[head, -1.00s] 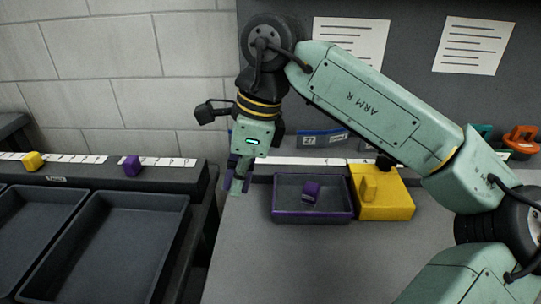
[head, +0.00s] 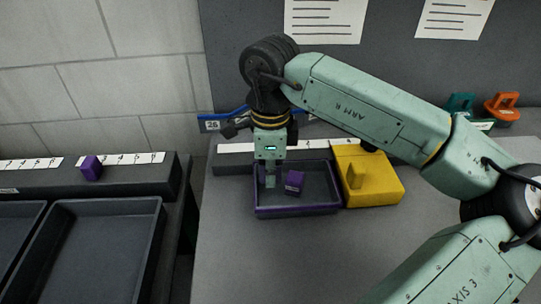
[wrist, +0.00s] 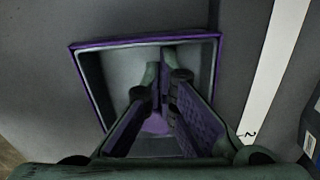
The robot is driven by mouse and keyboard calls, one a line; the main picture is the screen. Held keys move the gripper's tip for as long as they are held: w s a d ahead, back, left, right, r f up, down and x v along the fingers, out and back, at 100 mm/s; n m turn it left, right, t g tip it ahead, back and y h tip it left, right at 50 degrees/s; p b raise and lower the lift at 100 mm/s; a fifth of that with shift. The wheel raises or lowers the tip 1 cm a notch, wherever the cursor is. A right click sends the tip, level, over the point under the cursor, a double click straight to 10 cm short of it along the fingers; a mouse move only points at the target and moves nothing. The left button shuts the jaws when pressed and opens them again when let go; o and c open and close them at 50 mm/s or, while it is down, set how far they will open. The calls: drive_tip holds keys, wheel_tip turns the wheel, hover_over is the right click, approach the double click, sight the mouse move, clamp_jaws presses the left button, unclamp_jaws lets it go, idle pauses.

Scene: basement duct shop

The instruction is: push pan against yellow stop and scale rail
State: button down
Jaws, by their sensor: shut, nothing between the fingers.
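The pan (head: 318,209) is a dark tray with a purple rim, on the grey bench. It holds a small purple block (head: 294,183). The yellow stop (head: 385,190) sits right beside the pan's right end; I cannot tell if they touch. The scale rail (head: 228,162), dark with a white strip, runs close behind the pan; any gap there is unclear. My gripper (head: 270,182) is shut and empty, pointing down within the pan's left part, left of the block. In the wrist view my fingers reach into the pan (wrist: 90,85), partly hiding the purple block (wrist: 156,125).
On the left, a separate dark rail (head: 130,183) carries another purple block (head: 91,168), with dark trays (head: 95,250) before it. Teal and orange clamp-like items (head: 502,107) stand at the back right. The bench in front of the pan is clear.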

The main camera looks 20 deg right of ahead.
drive_tip(key=shift+f, duration=0.5)
drive_tip(key=shift+w+a+f+b, duration=0.2)
drive_tip(key=shift+a+b, duration=0.3)
drive_tip(key=shift+b, duration=0.3)
drive_tip(key=shift+a, duration=0.3)
drive_tip(key=shift+r, duration=0.2)
drive_tip(key=shift+r, duration=0.1)
